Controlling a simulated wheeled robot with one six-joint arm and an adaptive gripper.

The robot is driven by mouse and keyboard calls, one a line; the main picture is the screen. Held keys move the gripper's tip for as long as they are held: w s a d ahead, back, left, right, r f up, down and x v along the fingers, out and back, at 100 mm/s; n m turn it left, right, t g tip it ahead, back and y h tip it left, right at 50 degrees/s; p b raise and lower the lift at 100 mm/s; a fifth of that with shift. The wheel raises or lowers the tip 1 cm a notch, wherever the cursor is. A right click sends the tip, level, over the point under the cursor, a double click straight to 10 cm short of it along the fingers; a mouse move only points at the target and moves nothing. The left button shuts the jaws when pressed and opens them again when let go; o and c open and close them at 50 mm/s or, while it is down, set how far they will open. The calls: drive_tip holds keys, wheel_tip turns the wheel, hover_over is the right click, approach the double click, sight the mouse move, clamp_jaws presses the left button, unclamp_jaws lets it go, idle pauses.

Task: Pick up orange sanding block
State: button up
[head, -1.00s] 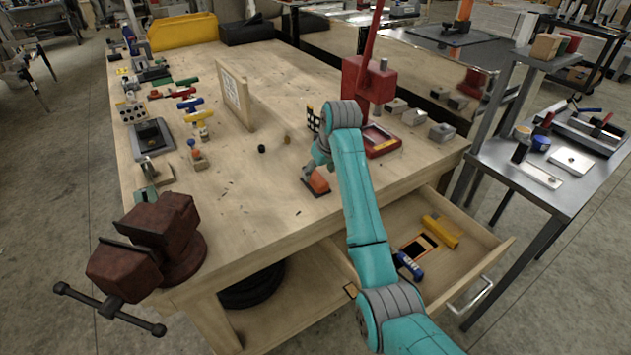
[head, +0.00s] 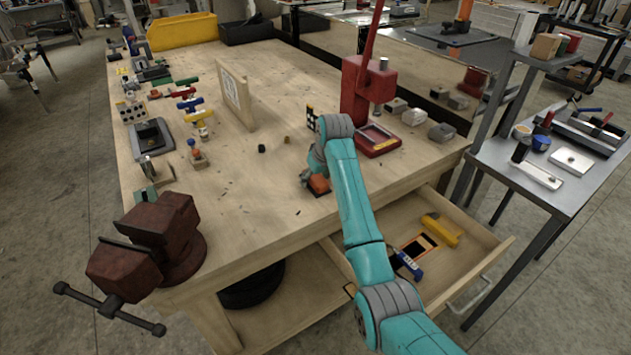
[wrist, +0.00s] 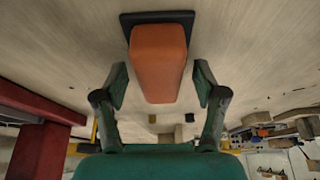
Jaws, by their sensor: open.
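The orange sanding block (head: 319,185) lies on the wooden workbench (head: 270,200), near its front right edge. In the wrist view the block (wrist: 158,62) shows as an orange grip on a dark base plate. My gripper (head: 309,178) is at the block in the head view, which hides part of it. In the wrist view my gripper (wrist: 160,85) is open. Its two fingers stand on either side of the orange grip, with a gap visible on both sides.
A red press (head: 367,95) stands to the right of my gripper. A dark red vise (head: 150,240) is at the bench's front left corner. The open drawer (head: 455,215) holds a yellow item and a blue item. The bench left of my gripper is mostly clear.

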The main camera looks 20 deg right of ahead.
drive_tip(key=shift+f, duration=0.15)
drive_tip(key=shift+c, duration=0.3)
drive_tip(key=c, duration=0.9)
